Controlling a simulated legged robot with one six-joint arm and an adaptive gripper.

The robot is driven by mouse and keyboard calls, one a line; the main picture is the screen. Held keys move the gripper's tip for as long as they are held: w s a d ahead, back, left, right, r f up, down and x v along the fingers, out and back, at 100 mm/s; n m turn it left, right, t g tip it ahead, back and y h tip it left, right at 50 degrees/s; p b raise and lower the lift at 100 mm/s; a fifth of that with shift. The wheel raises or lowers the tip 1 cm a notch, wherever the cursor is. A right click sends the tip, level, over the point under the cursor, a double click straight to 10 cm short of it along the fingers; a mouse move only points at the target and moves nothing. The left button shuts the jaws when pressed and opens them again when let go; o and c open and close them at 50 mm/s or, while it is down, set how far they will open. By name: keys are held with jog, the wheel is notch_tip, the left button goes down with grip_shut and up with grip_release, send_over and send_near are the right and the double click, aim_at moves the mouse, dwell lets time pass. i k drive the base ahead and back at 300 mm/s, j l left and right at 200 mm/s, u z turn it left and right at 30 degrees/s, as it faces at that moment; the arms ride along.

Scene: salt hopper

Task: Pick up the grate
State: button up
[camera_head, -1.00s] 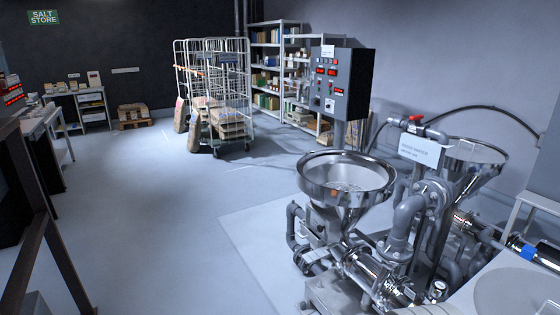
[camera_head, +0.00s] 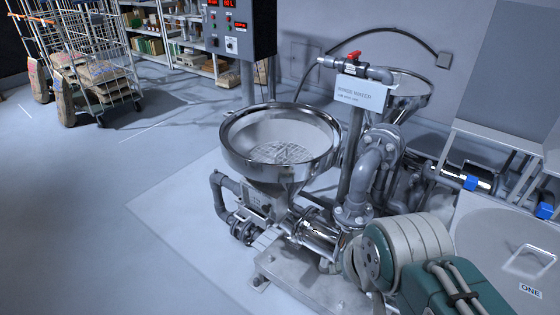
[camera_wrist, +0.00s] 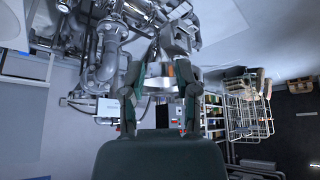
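The grate (camera_head: 282,152) is a pale round mesh lying low inside the shiny steel bowl of the front hopper (camera_head: 235,155) in the head view. The bowl's rim stands above it all round. My gripper (camera_wrist: 158,72) shows in the wrist view with its two fingers spread apart and nothing held between them. Behind the gap is a shiny metal part, probably the hopper, seen upside down. I cannot make out the grate there. In the head view my arm enters at the lower right, to the right of the hopper; the gripper itself does not show clearly.
Grey pipes (camera_head: 375,165) and a rinse water sign (camera_head: 360,93) stand right of the bowl, with a second hopper (camera_head: 405,92) behind. A control box (camera_head: 238,28) stands at the back.

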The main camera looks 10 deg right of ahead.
aim_at(285, 148)
jog(key=i+j+u, duration=0.1)
jog(key=j+u, duration=0.2)
jog(key=i+j+u, duration=0.4)
jog(key=j+u, duration=0.15)
jog(key=j, duration=0.15)
jog(key=i+j+u, duration=0.45)
jog(key=i, duration=0.15)
jog(key=i+z, duration=0.7)
jog(key=z, duration=0.25)
jog(key=i+z, duration=0.15)
jog(key=z, duration=0.25)
jog(key=i+l+z, duration=0.1)
jog(key=z, duration=0.3)
jog(key=i+j+z, duration=0.1)
jog(key=i+z, duration=0.25)
jog(key=z, duration=0.4)
jog(key=i+j+z, duration=0.15)
jog(key=i+z, duration=0.2)
jog(key=i+j+z, duration=0.2)
jog(key=z, duration=0.15)
